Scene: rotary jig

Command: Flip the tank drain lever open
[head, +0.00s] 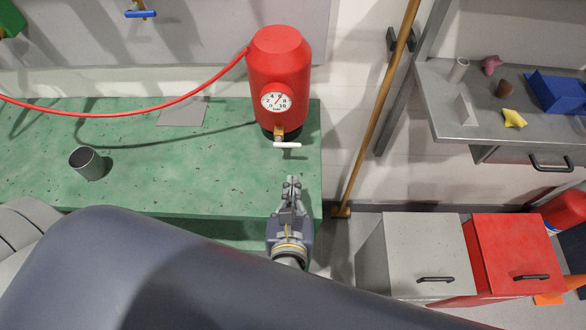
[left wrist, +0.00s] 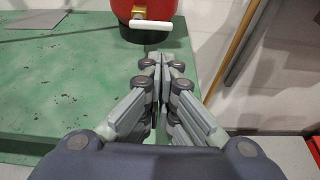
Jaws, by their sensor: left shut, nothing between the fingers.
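The red tank (head: 280,65) with a round dial gauge stands at the back right of the green bench. Its drain lever (head: 288,145) is a white bar on a brass valve (head: 279,133) low on the tank's front, lying crosswise and pointing right. The lever also shows at the top of the left wrist view (left wrist: 151,25). My left gripper (head: 291,181) is shut and empty, in front of the lever and apart from it, its fingers pointing at the tank. In the left wrist view its fingertips (left wrist: 161,58) are just below the lever. My right gripper is not in view.
The green bench (head: 220,170) is mostly clear, with a grey cup (head: 87,163) at left and a grey plate (head: 182,111) behind. A red hose (head: 140,109) runs left from the tank. A wooden pole (head: 376,105) leans right of the bench, near cabinets (head: 425,245).

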